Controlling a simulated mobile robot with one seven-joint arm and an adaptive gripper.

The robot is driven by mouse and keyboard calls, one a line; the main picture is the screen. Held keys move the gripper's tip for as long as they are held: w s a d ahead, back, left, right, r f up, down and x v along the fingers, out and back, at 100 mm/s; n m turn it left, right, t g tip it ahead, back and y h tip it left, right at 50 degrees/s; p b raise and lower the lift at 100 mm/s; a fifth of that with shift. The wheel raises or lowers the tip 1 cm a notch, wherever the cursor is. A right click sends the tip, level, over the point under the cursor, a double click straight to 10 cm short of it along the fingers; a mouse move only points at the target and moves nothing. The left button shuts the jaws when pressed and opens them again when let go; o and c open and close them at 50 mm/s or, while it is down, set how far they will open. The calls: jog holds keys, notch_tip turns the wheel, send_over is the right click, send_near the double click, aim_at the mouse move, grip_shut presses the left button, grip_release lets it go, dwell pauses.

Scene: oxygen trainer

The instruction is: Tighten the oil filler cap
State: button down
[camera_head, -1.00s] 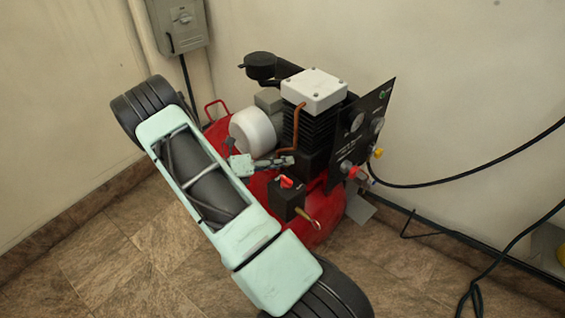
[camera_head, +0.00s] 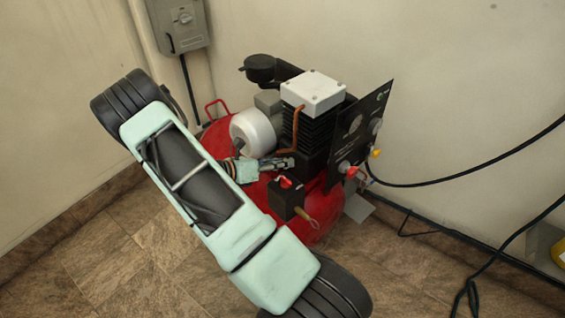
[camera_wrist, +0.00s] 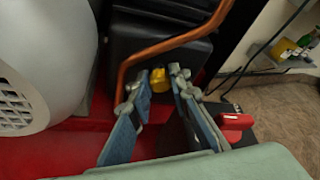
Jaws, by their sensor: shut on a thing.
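The oil filler cap (camera_wrist: 158,84) is the small yellow piece low on the black pump block, seen in the wrist view between my fingertips. My gripper (camera_wrist: 160,78) is shut on it, with one blue-grey finger on each side. In the head view my gripper (camera_head: 289,163) reaches the base of the black finned pump (camera_head: 318,128) from the left. The cap is hidden there. How tight the cap sits cannot be told.
A copper pipe (camera_wrist: 165,47) runs close above my fingers. A white round housing (camera_head: 254,131) is at the left. A black box with a red switch (camera_head: 287,200) stands just in front. The gauge panel (camera_head: 362,128) is at the right, above the red tank (camera_head: 225,133).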

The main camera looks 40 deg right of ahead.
jog(key=c, duration=1.8)
grip_release()
jog(key=shift+o, duration=0.2)
jog(key=shift+a, duration=0.1)
jog(key=v, duration=1.1)
jog(key=shift+a, duration=0.4)
jog(key=shift+r, duration=0.1)
